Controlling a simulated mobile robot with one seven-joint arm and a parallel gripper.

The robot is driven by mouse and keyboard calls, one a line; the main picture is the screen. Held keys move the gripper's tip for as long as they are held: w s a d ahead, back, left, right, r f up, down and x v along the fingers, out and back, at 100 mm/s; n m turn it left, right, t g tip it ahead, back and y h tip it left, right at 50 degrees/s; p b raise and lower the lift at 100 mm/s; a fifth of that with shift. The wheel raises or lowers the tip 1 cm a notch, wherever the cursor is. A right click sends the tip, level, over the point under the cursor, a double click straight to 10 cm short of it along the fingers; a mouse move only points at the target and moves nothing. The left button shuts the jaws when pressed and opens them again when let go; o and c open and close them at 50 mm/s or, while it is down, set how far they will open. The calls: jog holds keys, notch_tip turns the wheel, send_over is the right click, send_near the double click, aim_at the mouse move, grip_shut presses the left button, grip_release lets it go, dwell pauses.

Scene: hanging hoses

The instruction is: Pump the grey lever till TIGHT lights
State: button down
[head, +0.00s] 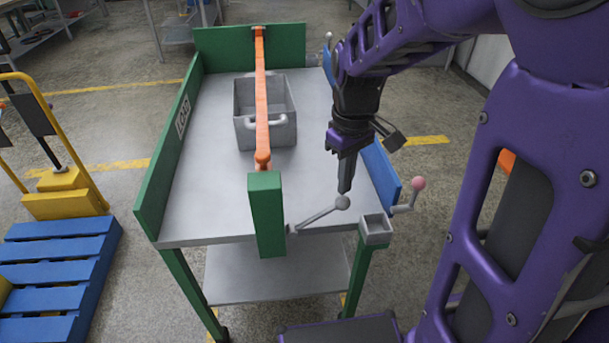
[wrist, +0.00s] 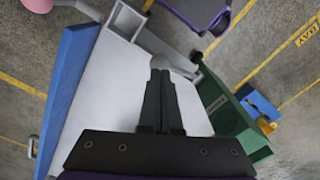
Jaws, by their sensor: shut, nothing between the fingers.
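The grey lever (head: 318,216) slants up to the right from the foot of a green post (head: 267,215) at the cart's near edge, and ends in a round grey knob (head: 342,203). My gripper (head: 345,188) points down with its fingers together and empty, its tips right at the knob; I cannot tell whether they touch. In the wrist view the fingers (wrist: 160,85) partly cover the knob (wrist: 160,62). I see no lit TIGHT sign in either view.
An orange strap (head: 261,100) runs from the post over a grey crate (head: 281,132) on the cart top (head: 200,185). A small square grey cup (head: 376,229), a pink-knobbed crank (head: 418,184) and a blue side panel (head: 382,172) stand close on the right.

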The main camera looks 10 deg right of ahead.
jog(key=c, duration=1.6)
grip_release()
jog(key=c, duration=1.3)
grip_release()
jog(key=shift+f, duration=0.15)
jog(key=shift+f, duration=0.75)
